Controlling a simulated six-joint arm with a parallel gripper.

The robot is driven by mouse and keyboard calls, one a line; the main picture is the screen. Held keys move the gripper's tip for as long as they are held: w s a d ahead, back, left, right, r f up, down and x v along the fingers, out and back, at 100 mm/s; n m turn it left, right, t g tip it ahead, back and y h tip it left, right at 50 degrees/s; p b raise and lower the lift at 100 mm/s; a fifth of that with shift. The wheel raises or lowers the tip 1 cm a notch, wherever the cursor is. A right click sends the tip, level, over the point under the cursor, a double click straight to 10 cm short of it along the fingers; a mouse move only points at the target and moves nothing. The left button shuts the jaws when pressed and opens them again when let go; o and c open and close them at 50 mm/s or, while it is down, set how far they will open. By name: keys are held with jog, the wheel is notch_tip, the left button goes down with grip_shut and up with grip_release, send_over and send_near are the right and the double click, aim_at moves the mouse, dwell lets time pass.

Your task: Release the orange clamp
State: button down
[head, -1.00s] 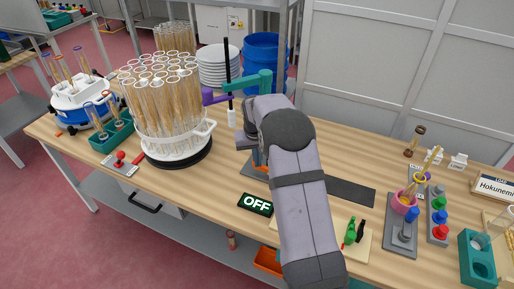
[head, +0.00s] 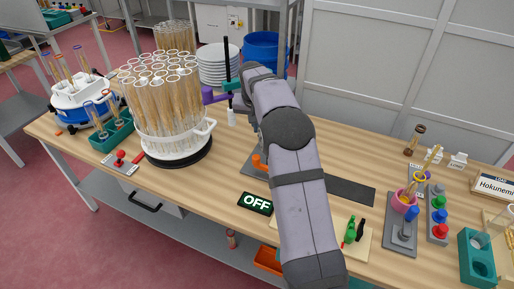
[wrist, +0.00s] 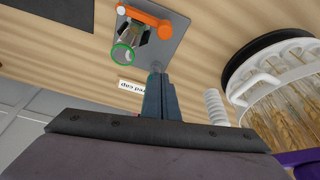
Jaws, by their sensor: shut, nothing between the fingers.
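The orange clamp (wrist: 145,19) sits on a grey base plate (wrist: 173,45) in the wrist view. A clear glass tube with a green rim (wrist: 123,54) is beside its arm, against dark jaw-like parts; I cannot tell whether these grip it. In the head view only a small orange part of the clamp (head: 259,161) shows left of my arm, which hides the rest. My gripper (wrist: 158,78) is shut and empty. In the wrist view its fingertips appear just below the plate and the clamp, apart from the orange part.
A round rack of glass tubes with wheat ears (head: 165,105) stands left of my arm; its white handle (wrist: 250,88) shows in the wrist view. A purple-and-teal arm (head: 214,97) and black rod stand near my wrist. A black pad (head: 350,190) lies right. An OFF sign (head: 256,203) is in front.

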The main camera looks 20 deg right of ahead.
jog(key=shift+f, duration=0.1)
notch_tip(320, 180, down, 9)
jog(key=p, duration=0.5)
jog(key=shift+s+a+p, duration=0.2)
jog(key=shift+s+p, duration=0.1)
jog(key=shift+p, duration=0.05)
dwell(0.3)
jog(key=shift+a+f, duration=0.1)
dwell(0.4)
